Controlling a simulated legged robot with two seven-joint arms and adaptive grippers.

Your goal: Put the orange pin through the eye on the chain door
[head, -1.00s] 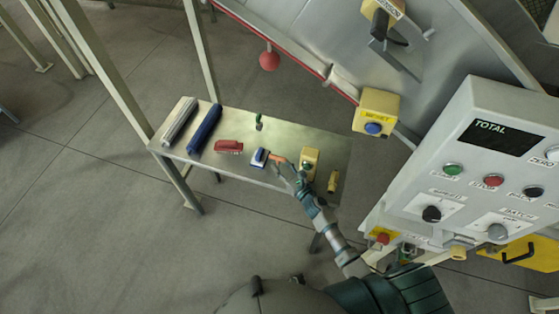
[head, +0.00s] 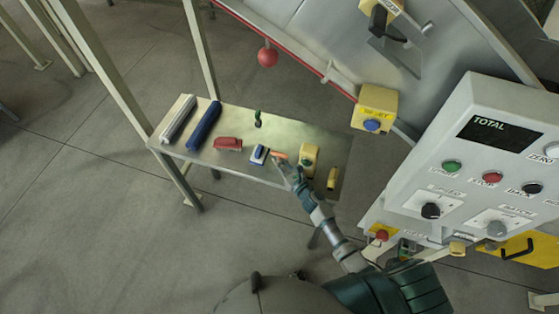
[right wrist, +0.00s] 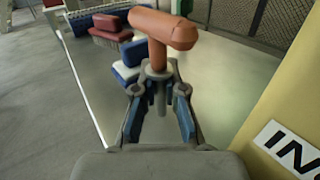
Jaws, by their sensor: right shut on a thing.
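The orange pin (right wrist: 165,28) has a T-shaped handle and a shank running down from it. In the right wrist view, my right gripper (right wrist: 158,92) is shut on the shank below the handle, with the handle above the fingertips. In the head view, the pin (head: 280,155) is a small orange bar at the tip of my right gripper (head: 287,166), over the front part of the metal table. The table surface under the pin is partly hidden by the gripper. I cannot make out the eye on the chain door. My left gripper is not in view.
The metal table (head: 235,172) holds grey and blue rolls, a red brush-like block (head: 228,143), a blue-and-white block (head: 259,154), a green item (head: 258,119) and yellow pieces (head: 309,160). A control panel (head: 480,165) stands at right. A red ball (head: 267,57) hangs above.

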